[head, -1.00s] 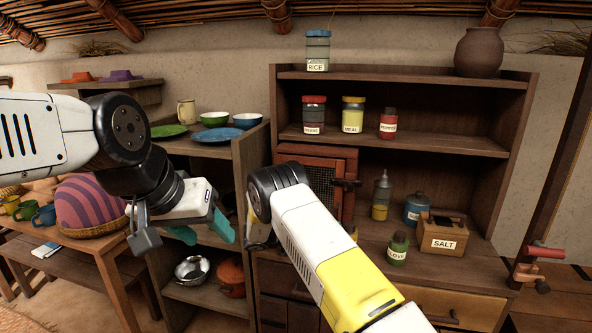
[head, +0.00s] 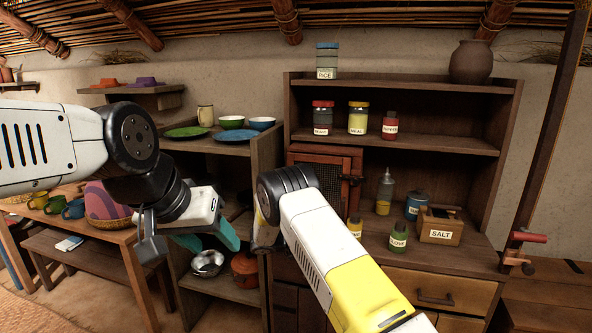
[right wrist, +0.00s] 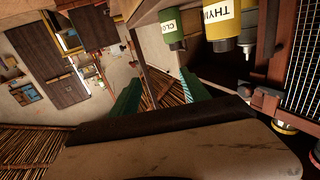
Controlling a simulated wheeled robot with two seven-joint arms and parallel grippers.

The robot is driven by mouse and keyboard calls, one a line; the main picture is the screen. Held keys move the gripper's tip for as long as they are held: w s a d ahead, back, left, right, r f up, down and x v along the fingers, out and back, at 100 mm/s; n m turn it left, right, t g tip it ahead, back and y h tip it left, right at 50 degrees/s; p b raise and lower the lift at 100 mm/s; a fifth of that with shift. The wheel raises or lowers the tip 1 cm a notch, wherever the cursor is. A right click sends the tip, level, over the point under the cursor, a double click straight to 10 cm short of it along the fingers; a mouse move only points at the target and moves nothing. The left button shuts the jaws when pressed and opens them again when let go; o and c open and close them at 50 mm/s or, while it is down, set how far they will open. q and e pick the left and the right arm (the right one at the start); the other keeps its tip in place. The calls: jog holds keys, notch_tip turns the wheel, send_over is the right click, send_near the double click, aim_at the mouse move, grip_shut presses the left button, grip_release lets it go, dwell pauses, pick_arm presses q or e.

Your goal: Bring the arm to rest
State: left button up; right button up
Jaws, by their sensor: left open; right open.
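My left arm comes in from the left in the head view. Its gripper (head: 215,238), with teal fingers, hangs empty in front of the open shelf unit. My right arm rises from the bottom centre, bent at a black joint, and hides most of its own gripper. In the right wrist view, the right gripper (right wrist: 160,92) has two green fingers standing apart with nothing between them. That view is turned over, with a clove jar (right wrist: 172,30) and a thyme jar (right wrist: 222,28) near the fingers at the top.
A dark cupboard (head: 405,86) holds labelled jars, a salt box (head: 440,228) and a mesh-door box (head: 330,172). The shelf unit (head: 265,150) holds plates, bowls and pots. A table (head: 120,236) with mugs and a striped dome stands left. My right arm is close to the cupboard counter.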

jog(key=w+d+r+n+t+y, duration=0.25)
jog(key=w+r+t+y, duration=0.6)
jog(key=r, duration=0.65)
jog(key=s+a+r+n+t+y, duration=0.1)
jog(key=a+r+n+t+y, duration=0.1)
jog(key=r+n+y, duration=0.3)
jog(key=a+r+n+t+y, duration=0.1)
jog(key=a+r+y, duration=0.1)
jog(key=r, duration=0.6)
jog(key=s+a+r+n+g+y, duration=0.1)
jog(key=s+a+n+y, duration=0.15)
jog(key=s, duration=0.65)
jog(key=s+a+r+n+g+y, duration=0.1)
jog(key=s+r+n+y, duration=0.15)
jog(key=s, duration=0.55)
jog(key=s+d+f+n+g, duration=0.1)
jog(key=s+f, duration=0.2)
jog(key=s, duration=0.5)
jog(key=s+d+f+n+g, duration=0.1)
jog(key=s+d+f+g, duration=0.1)
jog(key=s, duration=0.6)
jog(key=s+d+f+n+g, duration=0.2)
jog(key=s+f, duration=0.2)
jog(key=s, duration=0.4)
jog(key=shift+d+f+h, duration=0.15)
jog(key=shift+f+h, duration=0.15)
jog(key=shift+h, duration=0.15)
